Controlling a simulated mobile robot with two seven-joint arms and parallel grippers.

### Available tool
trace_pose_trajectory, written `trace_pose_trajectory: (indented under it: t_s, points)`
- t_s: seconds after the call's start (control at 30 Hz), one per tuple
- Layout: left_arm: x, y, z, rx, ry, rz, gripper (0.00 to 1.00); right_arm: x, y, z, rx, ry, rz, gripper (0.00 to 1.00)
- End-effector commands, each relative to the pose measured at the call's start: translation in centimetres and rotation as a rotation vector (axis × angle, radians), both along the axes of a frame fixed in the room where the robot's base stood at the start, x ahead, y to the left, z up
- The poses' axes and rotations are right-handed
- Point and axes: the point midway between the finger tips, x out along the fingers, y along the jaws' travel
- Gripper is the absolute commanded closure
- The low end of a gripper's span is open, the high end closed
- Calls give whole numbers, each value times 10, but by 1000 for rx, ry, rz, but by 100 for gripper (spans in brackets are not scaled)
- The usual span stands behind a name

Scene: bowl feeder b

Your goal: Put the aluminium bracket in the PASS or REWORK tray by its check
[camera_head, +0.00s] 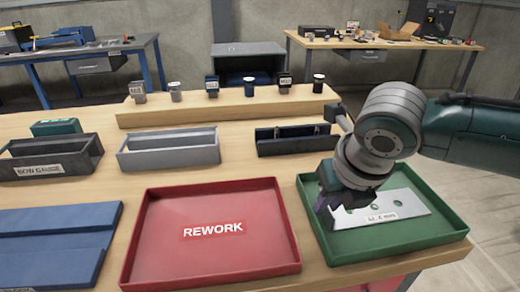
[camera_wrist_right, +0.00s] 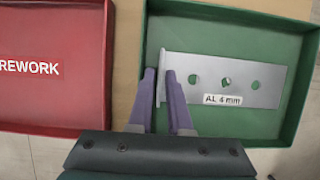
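The aluminium bracket (camera_head: 398,211) is a pale grey plate with round holes and a white label reading AL 4 mm. It is in the green tray (camera_head: 452,221), and also shows in the right wrist view (camera_wrist_right: 250,80). My right gripper (camera_head: 326,207) is at the bracket's left end, by the tray's left wall. In the wrist view its purple fingers (camera_wrist_right: 163,88) stand on either side of the bracket's end flange with little gap, seemingly shut on it. The red tray (camera_head: 153,240) is labelled REWORK and is empty. No PASS label shows. My left gripper is out of view.
A blue plate-like fixture (camera_head: 50,240) lies at the left. Behind the trays stand a dark bin labelled BON GAUGE (camera_head: 85,157), a grey bin (camera_head: 170,155) and a dark blue holder (camera_head: 300,146). A wooden shelf (camera_head: 220,113) with several small parts is at the back.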

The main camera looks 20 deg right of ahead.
Motion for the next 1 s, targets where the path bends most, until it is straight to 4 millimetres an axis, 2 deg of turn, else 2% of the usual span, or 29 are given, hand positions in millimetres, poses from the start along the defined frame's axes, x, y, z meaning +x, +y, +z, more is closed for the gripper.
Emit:
trace_pose_trajectory:
  t_s: [0.17,0.27,0.7,0.87,1.0]
  points:
    - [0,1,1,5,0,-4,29,0,0,2,0,0,0,83]
    - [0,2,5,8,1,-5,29,-1,0,11,-1,-1,1,83]
    - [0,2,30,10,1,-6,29,-35,9,94,-1,-2,2,83]
    - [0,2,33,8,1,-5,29,-42,11,112,1,0,0,83]
    - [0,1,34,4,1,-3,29,-51,24,111,58,-4,-65,83]
